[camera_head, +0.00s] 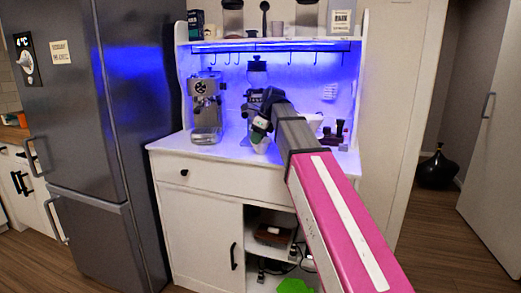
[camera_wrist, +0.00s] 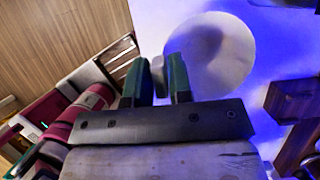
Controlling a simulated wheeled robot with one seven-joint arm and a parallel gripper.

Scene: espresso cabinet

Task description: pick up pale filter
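My gripper (camera_head: 262,130) is over the counter, in front of the grinder. In the wrist view its two green fingers (camera_wrist: 159,83) stand a little apart. A small pale piece shows in the gap between them; I cannot tell whether they press on it. A large pale round thing (camera_wrist: 218,52), which looks like the pale filter, lies just beyond the fingertips in the wrist view. In the head view a small pale shape (camera_head: 261,147) shows just below my gripper. My arm hides part of the counter behind it.
An espresso machine (camera_head: 206,105) stands left on the white counter (camera_head: 185,146). A grinder (camera_head: 257,73) stands at the back. Small dark items (camera_head: 336,132) stand right of my arm. A shelf with hooks (camera_head: 285,45) hangs above. A tall fridge (camera_head: 90,110) is at left.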

